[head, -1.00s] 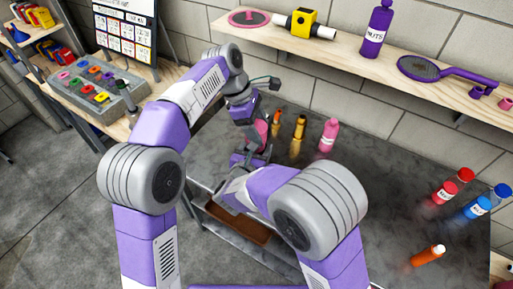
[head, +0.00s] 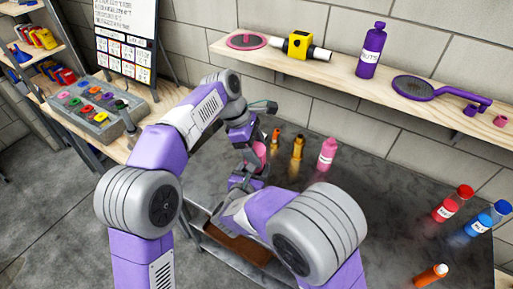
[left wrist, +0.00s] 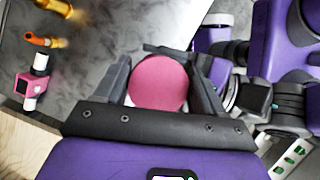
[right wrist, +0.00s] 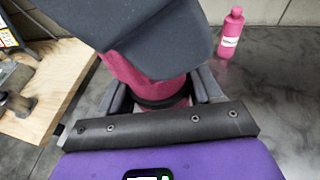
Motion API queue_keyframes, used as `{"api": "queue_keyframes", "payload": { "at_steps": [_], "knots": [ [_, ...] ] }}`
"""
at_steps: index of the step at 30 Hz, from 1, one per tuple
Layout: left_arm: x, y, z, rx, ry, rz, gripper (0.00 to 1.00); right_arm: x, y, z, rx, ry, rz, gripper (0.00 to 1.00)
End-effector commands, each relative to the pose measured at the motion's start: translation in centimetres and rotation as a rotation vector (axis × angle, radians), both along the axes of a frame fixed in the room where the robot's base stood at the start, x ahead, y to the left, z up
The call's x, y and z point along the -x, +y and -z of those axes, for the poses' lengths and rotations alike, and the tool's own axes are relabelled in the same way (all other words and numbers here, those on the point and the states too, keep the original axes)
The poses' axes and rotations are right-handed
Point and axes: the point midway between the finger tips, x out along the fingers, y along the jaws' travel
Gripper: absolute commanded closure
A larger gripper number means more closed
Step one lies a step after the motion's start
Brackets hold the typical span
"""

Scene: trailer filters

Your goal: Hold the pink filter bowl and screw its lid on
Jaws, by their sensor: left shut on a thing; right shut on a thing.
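The pink filter bowl (right wrist: 135,77) stands upright between the fingers of my right gripper (right wrist: 163,98), which is shut on it around a dark band near its lower part. My left gripper (left wrist: 165,75) is directly above, shut on the round pink lid (left wrist: 158,83), seen face-on between its fingers. In the right wrist view the dark left gripper hides the lid and the bowl's top, so I cannot tell how far the lid is seated. In the head view the pink bowl (head: 260,150) is partly covered by my left gripper (head: 254,146) above and my right gripper below.
Red (head: 453,203) and blue (head: 487,218) bottles stand farther right. A wooden shelf (head: 350,78) runs along the wall.

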Motion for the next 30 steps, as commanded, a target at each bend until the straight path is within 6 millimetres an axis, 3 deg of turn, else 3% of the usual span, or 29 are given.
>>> {"api": "queue_keyframes", "payload": {
  "at_steps": [6, 30],
  "knots": [
    [0.0, 0.0, 1.1, 0.000, 0.001, -0.001, 0.60, 0.0, 0.0, -0.1, -0.001, -0.001, 0.000, 0.90],
    [0.0, 0.0, 1.7, 0.000, 0.001, -0.001, 0.60, 0.0, 0.0, -0.1, -0.001, -0.001, 0.000, 0.90]
  ]
}}
